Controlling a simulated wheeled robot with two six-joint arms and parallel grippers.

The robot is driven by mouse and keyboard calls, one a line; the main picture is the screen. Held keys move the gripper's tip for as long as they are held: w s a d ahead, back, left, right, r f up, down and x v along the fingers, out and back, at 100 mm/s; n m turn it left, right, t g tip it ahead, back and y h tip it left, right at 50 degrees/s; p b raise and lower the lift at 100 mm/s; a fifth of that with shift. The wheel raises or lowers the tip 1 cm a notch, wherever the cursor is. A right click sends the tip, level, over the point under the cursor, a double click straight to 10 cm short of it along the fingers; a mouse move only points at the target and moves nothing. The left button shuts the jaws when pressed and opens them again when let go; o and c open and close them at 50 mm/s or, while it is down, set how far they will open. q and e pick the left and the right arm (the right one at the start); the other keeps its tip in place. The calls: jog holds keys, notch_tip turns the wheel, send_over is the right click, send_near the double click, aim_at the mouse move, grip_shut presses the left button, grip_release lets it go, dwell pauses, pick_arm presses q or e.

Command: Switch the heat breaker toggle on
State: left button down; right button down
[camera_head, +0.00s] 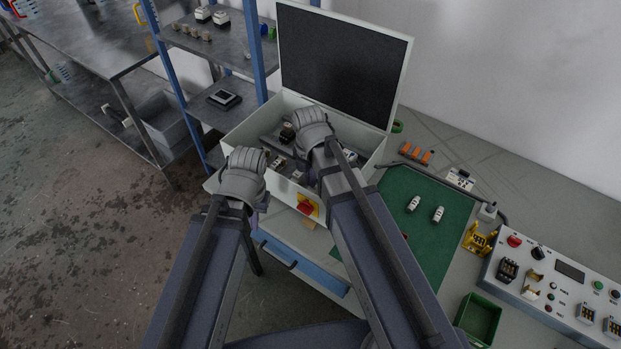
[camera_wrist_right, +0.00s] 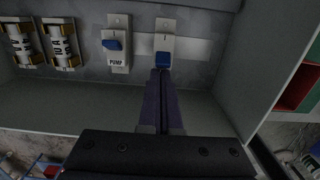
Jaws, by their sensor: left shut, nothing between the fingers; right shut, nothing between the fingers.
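The open control box (camera_head: 385,149) stands on the bench with its dark-lined lid raised. In the right wrist view, a breaker (camera_wrist_right: 166,28) has a blue toggle (camera_wrist_right: 163,60) sitting low, below an "I" mark. Any label beneath it is hidden by my fingers, so I cannot read whether it is the heat breaker. Left of it is a breaker labelled PUMP (camera_wrist_right: 117,62), its blue toggle higher up. My right gripper (camera_wrist_right: 160,74) is shut and empty, its tips at the lower edge of the low toggle; contact is unclear. My left gripper (camera_head: 262,203) is shut at the box's front left, mostly hidden by its wrist.
Two fuses (camera_wrist_right: 62,45) sit left of the breakers. The box walls are close around my right gripper. A red button on a yellow plate (camera_head: 306,208) is on the box's front. A green mat (camera_head: 440,245) and a control panel (camera_head: 560,285) lie to the right.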

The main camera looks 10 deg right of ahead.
jog(key=shift+w+d+r, duration=0.1)
jog(key=shift+w, duration=0.05)
jog(key=shift+w+d+r+p, duration=0.2)
jog(key=shift+d+p, duration=0.05)
jog(key=shift+p, duration=0.05)
dwell(0.4)
jog(key=shift+w, duration=0.1)
jog(key=shift+w+d+r, duration=0.1)
jog(key=shift+w+d, duration=0.2)
jog(key=shift+d, duration=0.1)
jog(key=shift+r, duration=0.15)
jog(key=shift+r+p, duration=0.7)
jog(key=shift+p, duration=0.25)
